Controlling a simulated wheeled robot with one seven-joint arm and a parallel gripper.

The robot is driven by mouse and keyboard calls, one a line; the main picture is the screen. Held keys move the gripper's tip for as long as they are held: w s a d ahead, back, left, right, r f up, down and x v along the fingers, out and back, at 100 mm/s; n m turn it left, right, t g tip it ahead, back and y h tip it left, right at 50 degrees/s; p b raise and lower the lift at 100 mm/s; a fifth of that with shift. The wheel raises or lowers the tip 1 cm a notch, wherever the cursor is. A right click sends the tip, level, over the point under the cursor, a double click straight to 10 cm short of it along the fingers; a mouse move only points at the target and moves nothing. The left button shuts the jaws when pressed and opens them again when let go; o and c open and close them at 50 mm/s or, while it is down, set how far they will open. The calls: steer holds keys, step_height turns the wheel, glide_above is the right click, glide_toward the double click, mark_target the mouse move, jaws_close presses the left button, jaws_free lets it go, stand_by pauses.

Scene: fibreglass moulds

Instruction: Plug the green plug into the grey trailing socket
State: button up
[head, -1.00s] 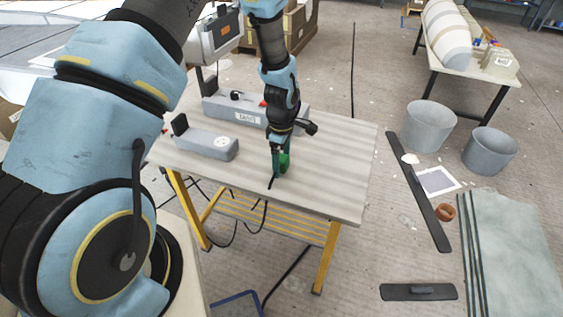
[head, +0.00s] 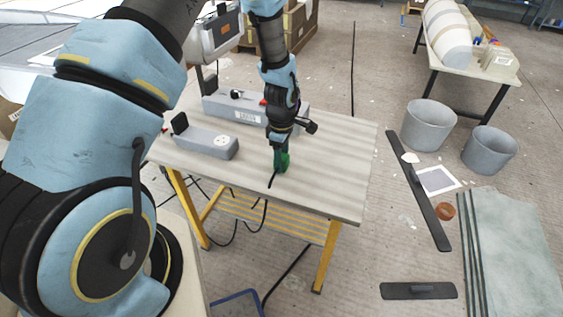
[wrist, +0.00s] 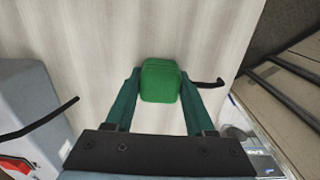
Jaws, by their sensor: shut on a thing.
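The green plug (head: 284,161) is held in my gripper (head: 280,167), low over the front middle of the table. In the wrist view the green plug (wrist: 160,80) sits between the two fingers of my gripper (wrist: 158,92), which are shut on its sides. A dark cable shows beside the plug and runs over the table's front edge. The grey trailing socket (head: 205,142) lies on the table to the left of my gripper, apart from the plug. Its round white socket face (head: 222,141) points upward. The plug's pins are hidden.
A larger grey box (head: 222,105) with a label and a red switch stands behind the trailing socket. Bare tabletop (head: 335,160) lies right of my gripper. Cables hang under the table. Two grey buckets (head: 428,128) stand on the floor at the right.

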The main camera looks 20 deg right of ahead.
steer(key=shift+r, duration=0.15)
step_height(320, 180, up, 10)
steer(key=shift+f+b, duration=0.15)
steer(key=shift+b, duration=1)
steer(key=shift+w, duration=0.1)
